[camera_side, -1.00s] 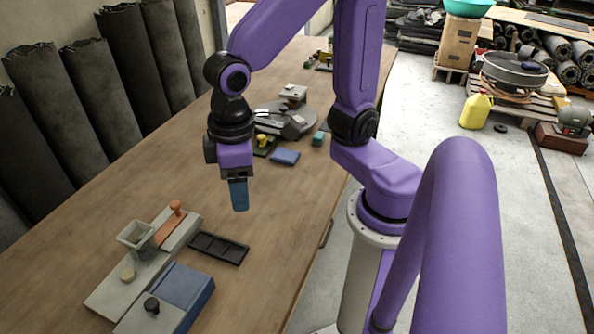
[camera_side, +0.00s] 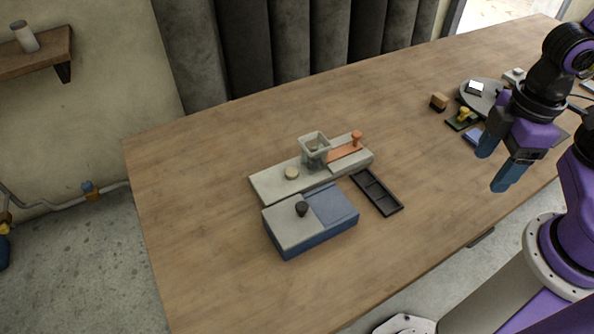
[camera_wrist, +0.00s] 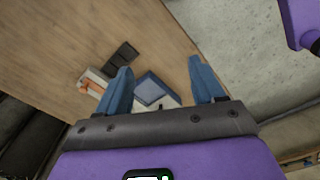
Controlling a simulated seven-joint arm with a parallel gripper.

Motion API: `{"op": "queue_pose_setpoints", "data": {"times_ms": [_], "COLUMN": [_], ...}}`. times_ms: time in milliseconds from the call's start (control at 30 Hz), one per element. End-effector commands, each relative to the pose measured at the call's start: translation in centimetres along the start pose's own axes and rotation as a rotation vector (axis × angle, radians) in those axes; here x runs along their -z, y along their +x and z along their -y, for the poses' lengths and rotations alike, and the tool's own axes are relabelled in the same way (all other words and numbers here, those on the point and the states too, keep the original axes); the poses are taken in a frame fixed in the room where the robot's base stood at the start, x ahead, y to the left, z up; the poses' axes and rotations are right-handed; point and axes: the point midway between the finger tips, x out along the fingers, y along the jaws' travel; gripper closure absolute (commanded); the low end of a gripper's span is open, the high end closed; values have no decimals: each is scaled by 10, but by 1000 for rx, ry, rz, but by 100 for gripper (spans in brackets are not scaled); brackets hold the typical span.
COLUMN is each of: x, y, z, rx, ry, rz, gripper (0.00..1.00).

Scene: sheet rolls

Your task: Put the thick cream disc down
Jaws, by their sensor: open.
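In the wrist view my gripper (camera_wrist: 159,66) also shows spread, empty fingers. I cannot make out the disc in the wrist view.
An orange slide with a knob (camera_side: 346,152) sits on the slab's right. A blue-and-grey box with a black knob (camera_side: 330,207) stands in front. A black divided tray (camera_side: 377,192) lies to the right. The bench's left side is clear. A grey round plate (camera_side: 482,99) stands far right.

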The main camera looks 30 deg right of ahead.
Motion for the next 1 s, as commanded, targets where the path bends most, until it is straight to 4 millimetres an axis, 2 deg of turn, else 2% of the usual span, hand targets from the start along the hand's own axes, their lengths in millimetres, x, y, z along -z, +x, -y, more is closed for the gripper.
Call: {"op": "queue_pose_setpoints", "data": {"times_ms": [267, 467, 600, 800, 1000], "x": [102, 179, 229, 292, 337], "y": [0, 12, 26, 53, 84], "z": [-34, -63, -84, -114, -140], "rx": [-64, -120, -160, -218, -268], "ry": [454, 825, 1086, 1456, 1782], "rz": [10, 1, -17, -56, -108], "gripper": [32, 32, 32, 32, 32]}}
